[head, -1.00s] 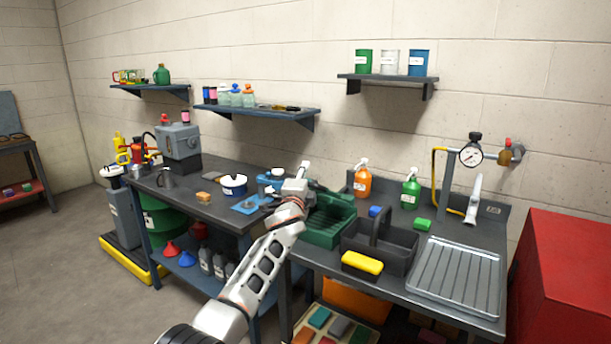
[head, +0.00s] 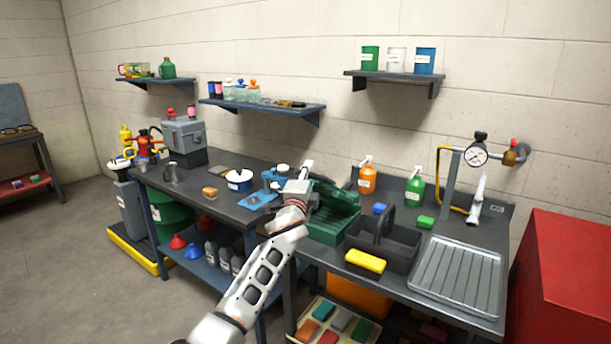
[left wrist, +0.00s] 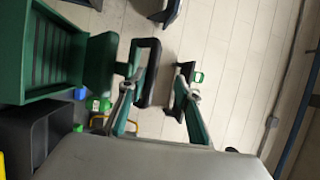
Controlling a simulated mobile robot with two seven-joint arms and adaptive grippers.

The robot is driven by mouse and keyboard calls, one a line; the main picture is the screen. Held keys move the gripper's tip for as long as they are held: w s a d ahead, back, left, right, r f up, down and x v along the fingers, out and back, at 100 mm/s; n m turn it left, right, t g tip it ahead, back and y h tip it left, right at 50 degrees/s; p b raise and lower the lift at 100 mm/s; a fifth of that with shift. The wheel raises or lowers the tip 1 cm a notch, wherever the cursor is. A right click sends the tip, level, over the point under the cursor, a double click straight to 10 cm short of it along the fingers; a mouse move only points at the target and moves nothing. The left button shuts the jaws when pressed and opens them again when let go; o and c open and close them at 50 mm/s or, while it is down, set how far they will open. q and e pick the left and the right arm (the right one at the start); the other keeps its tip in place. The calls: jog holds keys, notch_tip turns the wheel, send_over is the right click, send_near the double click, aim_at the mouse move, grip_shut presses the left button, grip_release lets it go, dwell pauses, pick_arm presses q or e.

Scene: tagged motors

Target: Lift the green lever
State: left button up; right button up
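A green open box-like unit (head: 332,222) with ribbed inner faces stands on the bench behind and right of my left gripper. It fills the upper left of the left wrist view (left wrist: 45,55), with a green flat piece (left wrist: 100,66) beside my finger. I cannot tell which green part is the lever; the gripper may hide it in the head view. My left gripper (head: 305,176) is raised above the bench beside the unit. Any contact with the green piece cannot be told. My right gripper is not in view.
Right of the green unit are a dark caddy (head: 402,245), a yellow sponge (head: 365,261) and a ribbed metal tray (head: 457,275). Orange (head: 367,180) and green (head: 414,188) bottles stand behind. A blue-labelled pot (head: 239,182) is on the left. A wall shelf (head: 262,104) hangs above.

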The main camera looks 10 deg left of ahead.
pick_arm(q)
jog(key=s, duration=0.1)
jog(key=s+r, duration=0.1)
jog(key=s, duration=0.3)
jog(key=shift+s+d+r, duration=0.15)
jog(key=shift+d+r, duration=0.1)
jog(key=shift+r, duration=0.05)
dwell(0.4)
jog(key=shift+f, duration=0.1)
